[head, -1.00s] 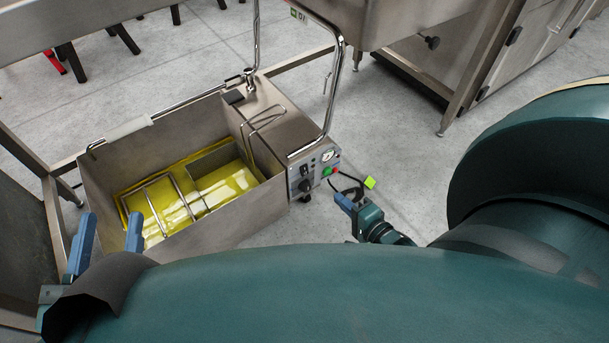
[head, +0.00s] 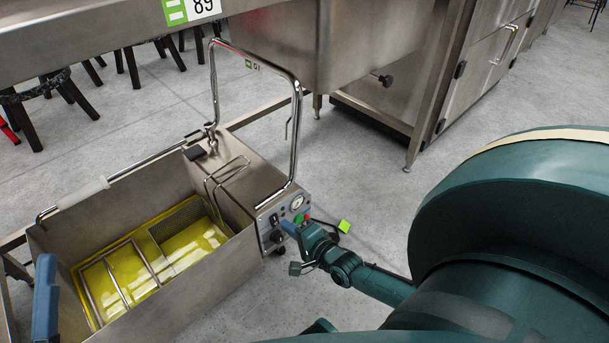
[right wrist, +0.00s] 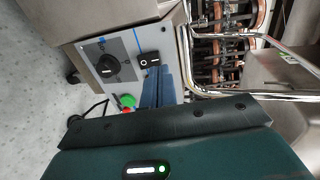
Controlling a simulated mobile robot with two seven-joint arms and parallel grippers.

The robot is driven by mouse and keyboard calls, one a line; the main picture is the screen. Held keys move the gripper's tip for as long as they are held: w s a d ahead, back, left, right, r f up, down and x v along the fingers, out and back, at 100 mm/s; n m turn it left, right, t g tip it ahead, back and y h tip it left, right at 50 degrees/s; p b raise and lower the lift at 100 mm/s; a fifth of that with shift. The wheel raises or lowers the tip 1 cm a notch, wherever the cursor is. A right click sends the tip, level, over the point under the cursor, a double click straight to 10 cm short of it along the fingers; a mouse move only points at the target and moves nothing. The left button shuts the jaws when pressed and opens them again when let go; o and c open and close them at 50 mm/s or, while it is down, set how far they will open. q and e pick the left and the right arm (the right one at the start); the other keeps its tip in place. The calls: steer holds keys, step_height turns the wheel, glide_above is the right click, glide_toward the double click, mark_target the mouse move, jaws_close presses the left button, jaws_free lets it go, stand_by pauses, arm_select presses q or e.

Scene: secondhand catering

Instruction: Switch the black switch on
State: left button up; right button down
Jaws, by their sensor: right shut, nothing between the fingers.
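The black switch (head: 274,218) is a small rocker on the fryer's control panel. In the right wrist view the black switch (right wrist: 149,59) shows a white ring mark, beside a round black knob (right wrist: 107,68). My right gripper (head: 287,226) is shut and empty, its blue fingertips close to the panel. In the right wrist view the right gripper's fingertips (right wrist: 155,70) are right at the switch's edge; I cannot tell whether they touch it. One blue finger of my left gripper (head: 46,298) shows at the left edge, with a gap beside it; its other finger is out of view.
The steel fryer (head: 195,275) holds yellow oil and a wire rack. A bent chrome tube (head: 298,130) rises above the panel. Green (right wrist: 128,101) and red lamps sit beside the switch. Steel cabinets stand behind; open floor lies right.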

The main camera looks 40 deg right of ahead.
mark_target(271, 214)
steer(key=b+x, duration=0.1)
steer(key=x, duration=0.2)
steer(key=shift+w+f, duration=0.15)
steer(key=shift+w, duration=0.2)
arm_select(q)
steer(key=r+m+h, duration=0.2)
steer(key=shift+s+a+r+m+h, duration=0.1)
steer(key=shift+s+r+m+h, duration=0.15)
steer(key=shift+m+h, duration=0.15)
steer(key=shift+r, duration=0.1)
